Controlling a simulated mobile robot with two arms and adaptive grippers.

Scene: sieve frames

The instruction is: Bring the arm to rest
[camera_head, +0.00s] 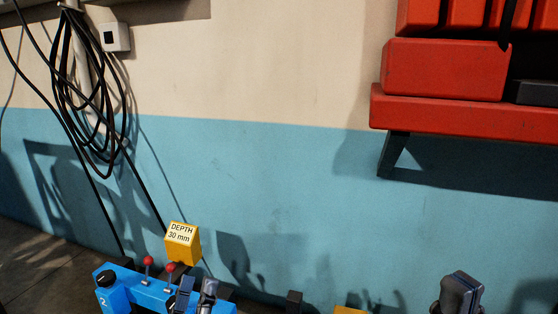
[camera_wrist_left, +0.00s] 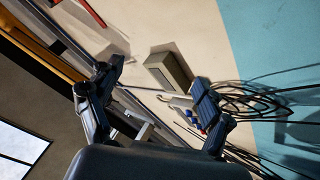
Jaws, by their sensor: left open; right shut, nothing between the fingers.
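My left gripper (camera_head: 196,291) is at the bottom edge of the head view, beside a blue unit with red-knobbed levers. In the left wrist view its two fingers (camera_wrist_left: 155,88) stand wide apart with nothing held between them. My right gripper (camera_head: 460,289) shows at the bottom right of the head view, in front of the blue lower wall. It is shut, with no object visible in it. Most of both arms is out of the picture.
The blue lever unit (camera_head: 143,290) and a yellow block marked "DEPTH 30 mm" (camera_head: 183,244) are near my left gripper. Coiled black cables (camera_head: 88,100) hang on the wall. A red padded bench (camera_head: 460,112) juts out at the upper right. The middle wall is bare.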

